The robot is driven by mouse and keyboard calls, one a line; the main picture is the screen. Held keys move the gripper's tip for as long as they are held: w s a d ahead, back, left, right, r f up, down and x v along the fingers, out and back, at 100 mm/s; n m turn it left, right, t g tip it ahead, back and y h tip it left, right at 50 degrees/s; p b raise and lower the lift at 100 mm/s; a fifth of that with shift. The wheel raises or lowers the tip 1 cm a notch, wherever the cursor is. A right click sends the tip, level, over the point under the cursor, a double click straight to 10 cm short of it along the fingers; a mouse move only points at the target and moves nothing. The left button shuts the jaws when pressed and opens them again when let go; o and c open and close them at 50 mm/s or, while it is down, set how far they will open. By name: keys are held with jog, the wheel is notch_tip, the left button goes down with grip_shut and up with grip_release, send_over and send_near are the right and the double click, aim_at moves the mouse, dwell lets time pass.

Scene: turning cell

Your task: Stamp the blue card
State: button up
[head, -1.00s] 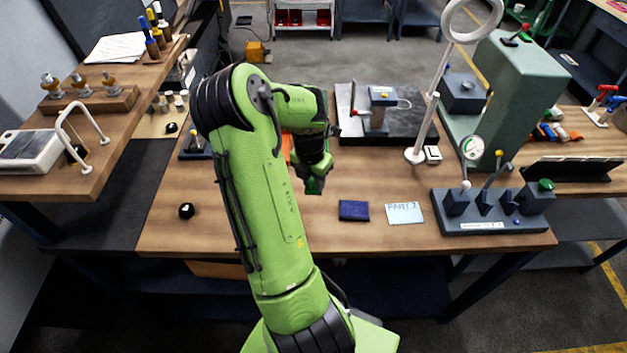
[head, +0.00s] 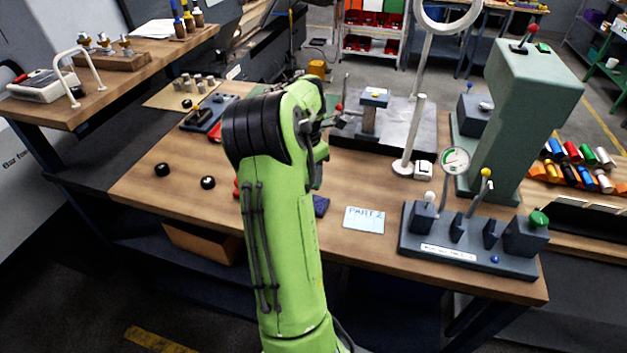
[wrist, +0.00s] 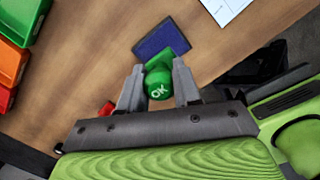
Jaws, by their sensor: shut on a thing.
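The light blue card (head: 364,220), with "PART 2" written on it, lies flat on the bench in the head view. Its corner shows at the top of the wrist view (wrist: 226,6). A dark blue pad (head: 321,207) lies left of it, partly behind my arm; it also shows in the wrist view (wrist: 160,41). In the wrist view my gripper (wrist: 159,82) is shut on a green stamp (wrist: 158,86) marked "OK". The stamp overlaps the pad's near edge in the picture; I cannot tell if they touch. My arm hides the gripper in the head view.
A grey fixture (head: 467,244) with levers and a green knob stands right of the card. A ring lamp post (head: 410,138) and a green press (head: 520,110) stand behind. Two black knobs (head: 208,182) lie left of my arm. A small red thing (wrist: 107,108) is beside my gripper.

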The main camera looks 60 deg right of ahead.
jog(key=shift+w+f, duration=0.1)
jog(key=shift+f, duration=0.2)
notch_tip(320, 180, down, 5)
jog(key=b, duration=0.4)
jog(key=shift+f+b, duration=0.1)
jog(key=shift+b, duration=0.2)
jog(key=shift+f+b, duration=0.35)
jog(key=shift+f, duration=0.25)
dwell(1.1)
jog(key=shift+r, duration=0.1)
notch_tip(320, 180, up, 7)
jog(key=p, duration=0.6)
jog(key=shift+r, duration=0.1)
